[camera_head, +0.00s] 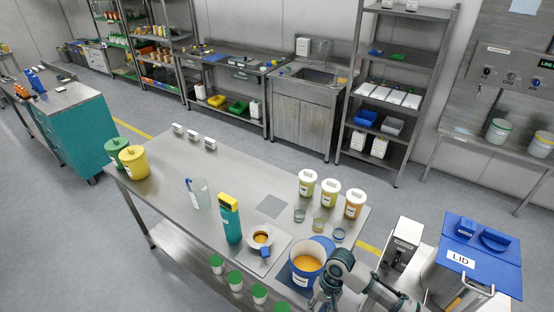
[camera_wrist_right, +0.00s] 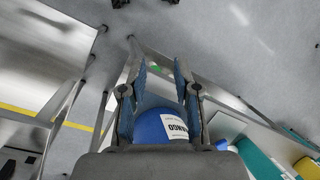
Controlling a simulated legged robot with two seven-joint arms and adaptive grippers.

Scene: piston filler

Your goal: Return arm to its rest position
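My right arm (camera_head: 345,268) comes in at the bottom right of the head view, bent beside the blue bucket. Its gripper cannot be made out there. In the right wrist view my right gripper (camera_wrist_right: 161,66) has its two fingers apart, with nothing between the tips. A blue rounded object with a white label (camera_wrist_right: 168,125) shows low between the fingers; I cannot tell whether they touch it. In the head view the blue bucket (camera_head: 296,279) stands on the steel table (camera_head: 262,180) with orange contents. My left gripper is not in view.
A small cup with a blue part (camera_head: 261,240), a teal bottle (camera_head: 230,222), a clear jug (camera_head: 198,195) and lidded tubs (camera_head: 329,193) stand on the table. A blue-lidded machine (camera_head: 478,250) stands at right. Green-capped jars (camera_head: 234,280) line the front edge.

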